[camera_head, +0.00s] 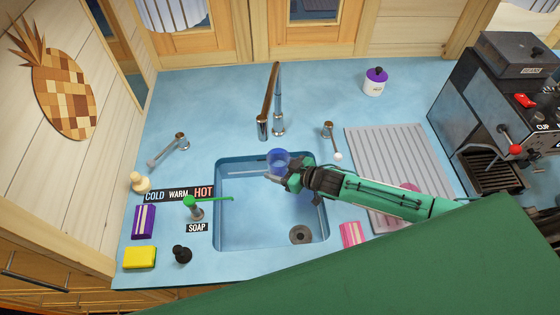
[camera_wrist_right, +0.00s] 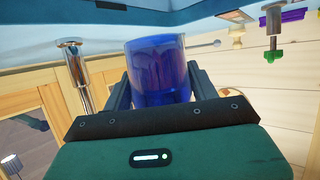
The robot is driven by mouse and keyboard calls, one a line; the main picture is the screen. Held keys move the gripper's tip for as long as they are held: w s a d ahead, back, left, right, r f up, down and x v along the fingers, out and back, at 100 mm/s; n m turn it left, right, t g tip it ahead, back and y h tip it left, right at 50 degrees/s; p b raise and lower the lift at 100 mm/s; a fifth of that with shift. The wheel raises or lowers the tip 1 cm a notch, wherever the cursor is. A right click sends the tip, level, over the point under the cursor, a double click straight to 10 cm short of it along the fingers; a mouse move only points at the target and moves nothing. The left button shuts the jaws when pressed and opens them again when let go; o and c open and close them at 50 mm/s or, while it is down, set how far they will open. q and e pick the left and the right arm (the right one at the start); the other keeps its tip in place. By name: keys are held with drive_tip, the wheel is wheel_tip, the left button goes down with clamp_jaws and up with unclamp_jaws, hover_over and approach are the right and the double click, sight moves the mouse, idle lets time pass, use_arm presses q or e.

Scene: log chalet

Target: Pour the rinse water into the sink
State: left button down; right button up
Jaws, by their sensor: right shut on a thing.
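A blue see-through cup (camera_head: 278,160) is held over the back part of the blue sink (camera_head: 222,205). My right gripper (camera_head: 283,172) is shut on it. In the right wrist view the cup (camera_wrist_right: 158,70) sits between both fingers of the gripper (camera_wrist_right: 160,88). That view is turned over, with the counter at the top. I cannot tell whether water is in the cup. The sink's drain (camera_head: 300,235) shows at its front right. My left gripper is not in view.
A tall tap (camera_head: 270,100) stands behind the sink, close to the cup. A soap pump (camera_head: 195,208) with a green spout reaches over the left rim. A ribbed drainboard (camera_head: 370,145) lies right of the sink. A coffee machine (camera_head: 480,120) stands far right.

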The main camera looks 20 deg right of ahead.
sight(286, 158)
drive_tip(key=shift+w+d+f, duration=0.1)
drive_tip(key=shift+d+f, duration=0.05)
drive_tip(key=shift+d, duration=0.15)
drive_tip(key=shift+w+d+f+n, duration=0.1)
drive_tip(key=shift+d+f+n, duration=0.05)
drive_tip(key=shift+f+n, duration=0.3)
drive_tip(key=shift+w+d+f+n+t+h+b, duration=0.1)
drive_tip(key=shift+f+n+t+h+b, duration=0.1)
drive_tip(key=shift+f+b, duration=0.2)
drive_tip(key=shift+d+f+n+t+h+b, duration=0.1)
drive_tip(key=shift+f+n+h+b, duration=0.1)
drive_tip(key=shift+f+b, duration=0.2)
drive_tip(key=shift+w+d+f+n+b, duration=0.15)
drive_tip(key=shift+f+n+b, duration=0.15)
drive_tip(key=shift+b, duration=0.25)
drive_tip(key=shift+w+d+f+n+b, duration=0.1)
drive_tip(key=shift+f+n+b, duration=0.05)
drive_tip(key=shift+f+b, duration=0.3)
drive_tip(key=r+m+p, duration=0.1)
drive_tip(key=r, duration=0.1)
drive_tip(key=r+p, duration=0.1)
drive_tip(key=r, duration=0.1)
drive_tip(key=d+r+m+y+p, duration=0.1)
drive_tip(key=r, duration=0.1)
drive_tip(key=shift+w+r+m+g, duration=0.15)
drive_tip(key=shift+w+m+g, duration=0.15)
drive_tip(key=shift+g, duration=0.1)
idle(2.0)
